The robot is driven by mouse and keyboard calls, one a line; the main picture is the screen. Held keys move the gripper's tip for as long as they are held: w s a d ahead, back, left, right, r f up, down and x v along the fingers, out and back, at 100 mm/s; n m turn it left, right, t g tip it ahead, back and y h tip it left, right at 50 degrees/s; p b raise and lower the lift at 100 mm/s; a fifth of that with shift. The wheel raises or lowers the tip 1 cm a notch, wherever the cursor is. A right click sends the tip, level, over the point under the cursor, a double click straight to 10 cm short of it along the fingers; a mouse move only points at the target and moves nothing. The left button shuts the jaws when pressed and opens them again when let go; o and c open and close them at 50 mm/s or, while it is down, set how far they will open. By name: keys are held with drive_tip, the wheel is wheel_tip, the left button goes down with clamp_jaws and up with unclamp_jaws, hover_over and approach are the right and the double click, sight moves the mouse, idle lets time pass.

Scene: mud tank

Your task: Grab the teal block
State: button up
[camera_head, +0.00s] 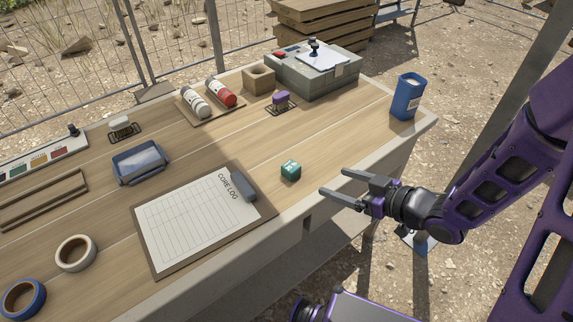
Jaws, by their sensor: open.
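The teal block (291,170) is a small cube with pale markings on its faces. It sits on the wooden table near the front edge, right of the clipboard. My gripper (332,182) is to the right of the block, around the table's front edge. Its two fingers are spread apart and point left toward the block. Nothing is between the fingers, and a gap shows between them and the block.
A clipboard with a log sheet (195,226) lies left of the block. A purple item (281,98) is behind it, and a blue container (407,96) stands at the right corner. A grey case (316,75) is at the back. The wood around the block is clear.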

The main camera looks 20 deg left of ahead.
sight(297, 170)
drive_tip(key=b+x, duration=0.1)
drive_tip(key=x, duration=1)
drive_tip(key=shift+w+a+f, duration=0.1)
drive_tip(key=shift+w+f, duration=0.05)
drive_tip(key=b+x, duration=0.1)
drive_tip(key=x, duration=0.4)
drive_tip(key=shift+f, duration=0.2)
clamp_jaws()
